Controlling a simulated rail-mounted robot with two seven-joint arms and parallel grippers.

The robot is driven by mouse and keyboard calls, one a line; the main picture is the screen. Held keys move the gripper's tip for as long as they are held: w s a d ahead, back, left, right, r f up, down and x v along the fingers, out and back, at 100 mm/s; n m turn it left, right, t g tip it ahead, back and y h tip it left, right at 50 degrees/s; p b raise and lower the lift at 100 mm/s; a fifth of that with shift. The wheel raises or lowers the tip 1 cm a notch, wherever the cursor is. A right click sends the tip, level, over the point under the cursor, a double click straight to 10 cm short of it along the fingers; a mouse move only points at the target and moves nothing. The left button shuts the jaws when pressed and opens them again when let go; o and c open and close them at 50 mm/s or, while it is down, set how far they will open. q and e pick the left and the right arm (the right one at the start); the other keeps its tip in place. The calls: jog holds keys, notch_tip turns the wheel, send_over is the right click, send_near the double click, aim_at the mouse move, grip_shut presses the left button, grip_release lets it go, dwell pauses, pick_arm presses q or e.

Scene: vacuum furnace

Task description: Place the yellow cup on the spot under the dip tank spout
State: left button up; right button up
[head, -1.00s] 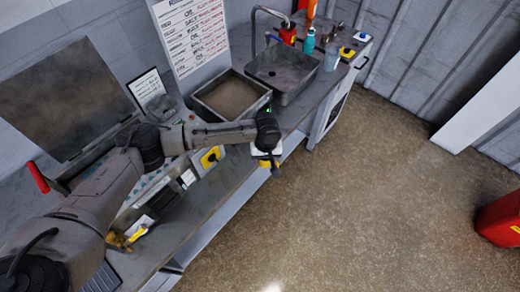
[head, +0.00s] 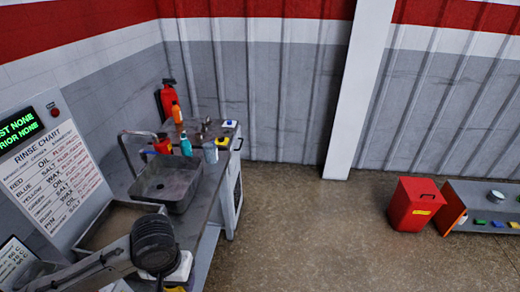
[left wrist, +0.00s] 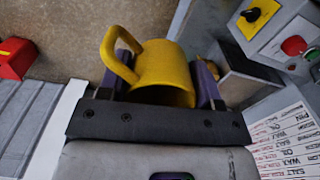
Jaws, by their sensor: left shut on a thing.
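The yellow cup (left wrist: 166,72) is between the two fingers of my left gripper (left wrist: 159,88) in the left wrist view. The gripper is shut on it; the cup's handle sticks out toward the upper left. In the head view my left arm comes in at the lower left, and its gripper (head: 172,284) is at the bottom edge, largely hidden by my wrist. A bent spout (head: 137,134) stands over a grey basin (head: 178,196) on the bench. I cannot tell whether this is the dip tank, and no marked spot is clear. My right gripper is not in view.
Behind the basin are a red container (head: 162,146), a teal bottle (head: 186,146), an orange bottle (head: 177,112) and a pale cup (head: 210,153). A sand-coloured tray (head: 112,226) lies nearer. A red bin (head: 414,204) stands right; the floor between is clear.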

pick_arm(q)
jog(key=r, duration=0.2)
jog(key=w+r, duration=0.1)
jog(key=r, duration=0.1)
jog(key=w+a+r, duration=0.1)
jog(key=shift+r, duration=0.4)
notch_tip(320, 180, up, 2)
jog(key=shift+r+p, duration=0.15)
jog(key=shift+p, duration=0.6)
jog(key=s+r+p, duration=0.8)
jog(key=r+p, duration=0.6)
jog(key=p, duration=0.3)
jog(key=shift+s, duration=0.2)
jog(key=shift+f, duration=0.1)
